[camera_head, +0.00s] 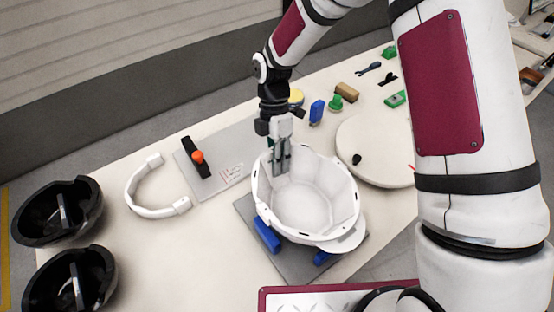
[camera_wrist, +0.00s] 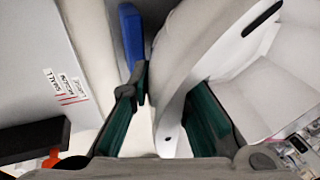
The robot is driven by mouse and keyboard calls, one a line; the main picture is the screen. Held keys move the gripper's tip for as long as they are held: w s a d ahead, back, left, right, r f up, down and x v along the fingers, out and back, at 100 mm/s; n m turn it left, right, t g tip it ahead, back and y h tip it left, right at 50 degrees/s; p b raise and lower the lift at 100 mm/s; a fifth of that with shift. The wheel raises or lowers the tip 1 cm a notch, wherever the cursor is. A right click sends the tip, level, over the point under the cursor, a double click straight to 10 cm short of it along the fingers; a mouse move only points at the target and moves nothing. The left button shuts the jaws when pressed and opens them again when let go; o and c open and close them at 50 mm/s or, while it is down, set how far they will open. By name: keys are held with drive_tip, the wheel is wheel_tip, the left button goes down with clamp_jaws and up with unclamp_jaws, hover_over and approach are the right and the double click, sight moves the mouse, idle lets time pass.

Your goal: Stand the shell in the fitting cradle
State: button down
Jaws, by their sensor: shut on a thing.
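The white helmet shell (camera_head: 308,205) is open side up, its bowl facing the head camera and its brim toward the lower right. It is at the fitting cradle, whose grey plate (camera_head: 287,262) and blue pads (camera_head: 267,235) show below its near side. I cannot tell whether the shell rests fully on the pads. My gripper (camera_head: 281,160) is shut on the shell's far left wall. In the wrist view the shell's wall (camera_wrist: 185,65) passes between my green-padded fingers (camera_wrist: 165,100). The cradle's far side is hidden under the shell.
A grey board (camera_head: 228,172) with a black-and-orange tool lies left of the shell, beside a white curved band (camera_head: 135,195). Two black bowls (camera_head: 70,285) stand at the left edge. A round white disc (camera_head: 375,150) and small coloured items lie behind at right.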

drive_tip(key=shift+f, duration=0.5)
drive_tip(key=c, duration=1.4)
unclamp_jaws()
drive_tip(key=v, duration=1.2)
